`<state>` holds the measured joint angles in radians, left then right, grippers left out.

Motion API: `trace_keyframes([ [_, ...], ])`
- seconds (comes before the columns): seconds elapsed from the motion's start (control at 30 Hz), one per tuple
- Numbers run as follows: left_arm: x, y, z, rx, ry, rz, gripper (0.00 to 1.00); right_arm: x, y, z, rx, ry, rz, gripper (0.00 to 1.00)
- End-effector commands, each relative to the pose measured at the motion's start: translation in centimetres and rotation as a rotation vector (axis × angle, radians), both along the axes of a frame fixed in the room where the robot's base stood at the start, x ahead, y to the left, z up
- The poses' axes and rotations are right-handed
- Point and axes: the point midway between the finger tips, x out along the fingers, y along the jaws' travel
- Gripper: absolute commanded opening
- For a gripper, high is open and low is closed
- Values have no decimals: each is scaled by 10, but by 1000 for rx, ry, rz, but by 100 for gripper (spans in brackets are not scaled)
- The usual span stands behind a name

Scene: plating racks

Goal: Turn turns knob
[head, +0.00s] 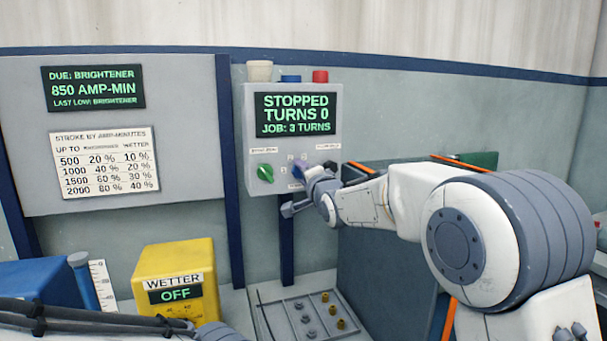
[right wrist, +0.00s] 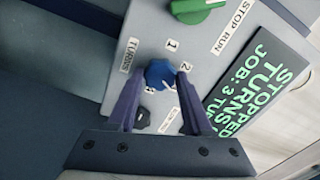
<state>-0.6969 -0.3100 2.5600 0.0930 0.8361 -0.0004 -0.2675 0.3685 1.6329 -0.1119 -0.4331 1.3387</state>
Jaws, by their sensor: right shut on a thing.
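The blue turns knob (head: 298,169) is on the lower front of a grey control box (head: 249,125). In the right wrist view the turns knob (right wrist: 159,73) sits beside a "TURNS" label, with the numbers 1 and 2 near it. My right gripper (head: 297,188) is at the box front, shut on the knob, with one finger on each side. Which number the knob points at is hard to tell. The box display (head: 297,114) reads "STOPPED, TURNS 0, JOB: 3 TURNS". My left gripper is out of view.
A green stop/run knob (head: 265,173) is left of the turns knob; a small dark knob (right wrist: 142,118) is on its other side. Red (head: 320,76) and blue caps top the box. A yellow wetter box (head: 178,259) reads "OFF". A grey tray (head: 268,308) stands below.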

Motion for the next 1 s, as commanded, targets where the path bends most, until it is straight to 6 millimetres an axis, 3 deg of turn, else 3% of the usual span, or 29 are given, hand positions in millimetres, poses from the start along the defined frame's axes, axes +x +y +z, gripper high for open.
trace_keyframes([
  [0.7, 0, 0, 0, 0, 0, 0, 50, 0, -1, -1, 70, 25, -3, 0],
  [0.73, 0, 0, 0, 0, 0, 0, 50, 0, -1, -2, 70, 25, -3, 62],
  [0.77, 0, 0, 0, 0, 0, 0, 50, 0, -1, -1, 69, 25, -3, 73],
  [0.8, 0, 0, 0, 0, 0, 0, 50, 0, -1, -1, 69, 25, -2, 80],
  [1.0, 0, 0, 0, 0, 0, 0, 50, 0, 0, -1, 68, 23, 0, 80],
])
